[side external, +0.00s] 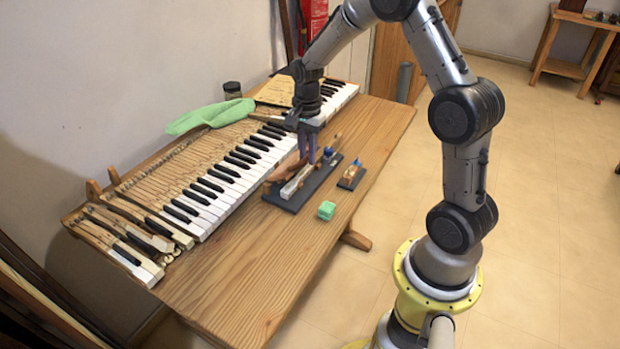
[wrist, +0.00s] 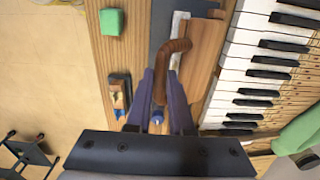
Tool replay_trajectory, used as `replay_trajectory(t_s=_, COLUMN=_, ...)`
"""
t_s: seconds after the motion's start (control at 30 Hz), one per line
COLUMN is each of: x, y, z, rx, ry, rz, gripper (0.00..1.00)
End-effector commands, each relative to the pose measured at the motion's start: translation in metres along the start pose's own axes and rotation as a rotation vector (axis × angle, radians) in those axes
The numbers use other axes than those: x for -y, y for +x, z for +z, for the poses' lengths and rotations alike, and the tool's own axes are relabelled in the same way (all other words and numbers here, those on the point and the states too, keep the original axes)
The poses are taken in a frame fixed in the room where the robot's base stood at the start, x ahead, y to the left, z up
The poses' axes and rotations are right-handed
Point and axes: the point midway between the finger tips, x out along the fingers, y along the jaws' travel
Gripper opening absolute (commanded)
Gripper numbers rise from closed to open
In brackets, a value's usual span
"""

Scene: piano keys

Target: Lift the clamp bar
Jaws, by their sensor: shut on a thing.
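A brown, bent bar (wrist: 178,46), which looks like the clamp bar, shows in the wrist view with its near end between my fingertips. My gripper (wrist: 161,76) is shut on that end. In the side view my gripper (side external: 308,157) points down over the dark base board (side external: 284,205), and its fingers partly hide the bar. A pale key-like piece (side external: 293,187) lies along the board beneath the fingers. Whether the bar touches this piece or is clear of it I cannot tell.
The piano keyboard (side external: 220,184) runs along the left. A green block (side external: 326,210) and a small block plane (side external: 351,175) sit right of the board. A green cloth (side external: 208,117) lies behind the keys. The front of the wooden table (side external: 240,290) is clear.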

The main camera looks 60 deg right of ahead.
Motion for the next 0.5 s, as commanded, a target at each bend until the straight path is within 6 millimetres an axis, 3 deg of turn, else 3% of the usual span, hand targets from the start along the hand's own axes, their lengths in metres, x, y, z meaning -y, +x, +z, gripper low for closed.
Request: replay_trajectory(t_s=0.5, x=0.0088, y=-0.0066, z=-0.0004, rx=-0.001, ry=0.0, rz=-0.003, gripper=0.0)
